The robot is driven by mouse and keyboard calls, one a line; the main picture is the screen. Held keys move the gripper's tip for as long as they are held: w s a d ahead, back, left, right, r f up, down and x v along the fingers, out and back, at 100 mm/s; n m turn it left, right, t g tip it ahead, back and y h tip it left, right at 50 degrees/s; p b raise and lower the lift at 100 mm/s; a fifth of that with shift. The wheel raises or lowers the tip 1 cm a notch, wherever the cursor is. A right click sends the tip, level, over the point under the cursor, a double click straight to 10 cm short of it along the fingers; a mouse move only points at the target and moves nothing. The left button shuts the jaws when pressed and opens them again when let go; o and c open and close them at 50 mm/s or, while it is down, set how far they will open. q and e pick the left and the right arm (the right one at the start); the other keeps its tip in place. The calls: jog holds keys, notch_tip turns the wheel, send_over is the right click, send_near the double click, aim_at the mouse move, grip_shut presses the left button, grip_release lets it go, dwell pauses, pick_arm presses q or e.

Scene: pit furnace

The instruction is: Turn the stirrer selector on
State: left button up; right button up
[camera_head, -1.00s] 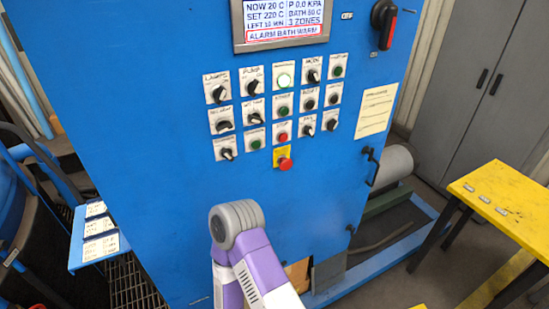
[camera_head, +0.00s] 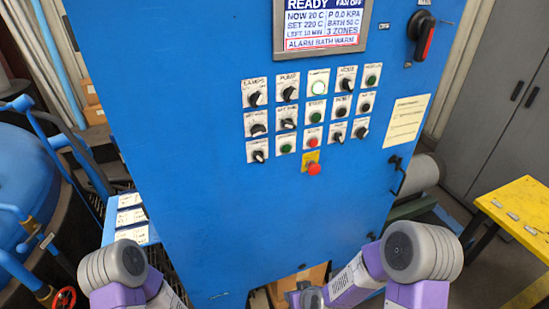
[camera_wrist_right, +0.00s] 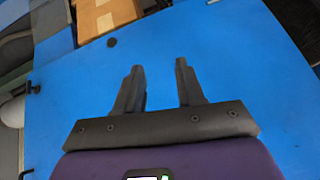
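The blue cabinet's control panel carries several black selector knobs on white plates in the head view. They include the lamps knob (camera_head: 255,98), the pump knob (camera_head: 290,94), a middle-row knob (camera_head: 258,130) and a lower-left knob (camera_head: 258,156). The small labels are too blurred to tell which is the stirrer selector. My right gripper (camera_wrist_right: 158,85) is open and empty in the right wrist view, with its fingers apart in front of plain blue cabinet face. It is low, well below the knobs. My left arm shows at the lower left, but its gripper is out of view.
A red mushroom button (camera_head: 313,169) sits below the knobs, and a display (camera_head: 320,25) above. A black handle (camera_head: 398,175) sticks out at the cabinet's right. A yellow table (camera_head: 515,210) stands right; a shelf with white cards (camera_head: 130,217) is at left. The cabinet's lower front is clear.

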jog(key=w+a+r+n+t+p, duration=0.1)
jog(key=w+a+r+n+t, duration=0.2)
jog(key=r, duration=0.7)
jog(key=w+a+r+n+t, duration=0.1)
jog(key=w+r+t, duration=0.3)
jog(key=r, duration=0.5)
jog(key=n+t+y+p, duration=0.2)
jog(key=n+t, duration=0.1)
jog(key=t, duration=0.1)
send_near(260, 159)
jog(key=w, duration=0.1)
jog(key=x, duration=0.6)
jog(key=shift+w+a, duration=0.2)
jog(key=shift+a, duration=0.05)
jog(key=shift+w+a, duration=0.15)
jog(key=shift+w, duration=0.35)
grip_shut()
